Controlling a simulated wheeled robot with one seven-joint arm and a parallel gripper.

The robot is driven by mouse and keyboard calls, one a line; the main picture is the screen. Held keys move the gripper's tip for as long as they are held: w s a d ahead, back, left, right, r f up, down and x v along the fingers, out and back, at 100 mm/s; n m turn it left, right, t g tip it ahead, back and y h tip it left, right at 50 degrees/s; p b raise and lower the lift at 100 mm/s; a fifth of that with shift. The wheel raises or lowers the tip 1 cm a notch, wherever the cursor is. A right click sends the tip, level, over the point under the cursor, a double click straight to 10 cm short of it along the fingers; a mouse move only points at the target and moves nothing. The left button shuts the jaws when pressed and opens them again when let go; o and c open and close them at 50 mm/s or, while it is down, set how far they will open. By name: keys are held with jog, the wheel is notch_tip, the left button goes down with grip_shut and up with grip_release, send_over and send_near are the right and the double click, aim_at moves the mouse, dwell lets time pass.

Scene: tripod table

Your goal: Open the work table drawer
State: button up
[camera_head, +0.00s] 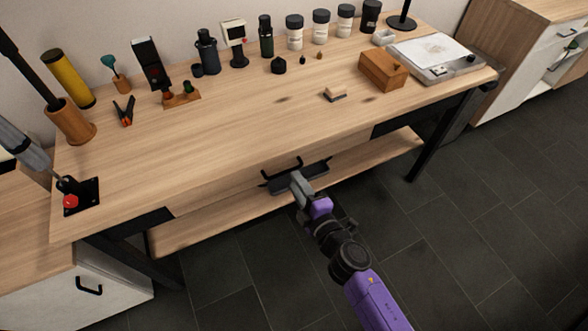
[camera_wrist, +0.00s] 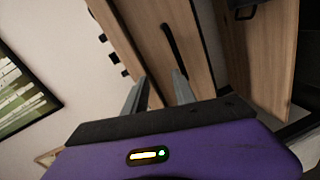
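The work table (camera_head: 205,135) stands along the wall, and its wooden drawer front (camera_head: 215,195) is under the front edge. In the head view my gripper (camera_head: 294,181) is in front of the drawer, close to the dark handle (camera_head: 281,173). In the wrist view the drawer front (camera_wrist: 152,32) fills the middle, with its black bar handle (camera_wrist: 173,47). My two grey fingers (camera_wrist: 158,86) are apart with nothing seen held between them. The right finger overlaps the handle's near end in the picture; contact cannot be told. The drawer looks shut.
Bottles, jars, tools, a wooden box (camera_head: 384,70) and a scale-like device (camera_head: 437,58) stand on the tabletop. A lower shelf (camera_head: 190,232) lies under the drawer. A white cabinet (camera_head: 90,290) is at left. The dark tiled floor in front is clear.

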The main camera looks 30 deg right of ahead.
jog(key=w+f+n+b, duration=0.1)
jog(key=w+f+n, duration=0.1)
jog(key=w+f, duration=0.3)
jog(key=shift+w+d+g, duration=0.3)
jog(key=shift+w+g, duration=0.1)
jog(key=shift+w, duration=0.7)
grip_shut()
dwell(0.8)
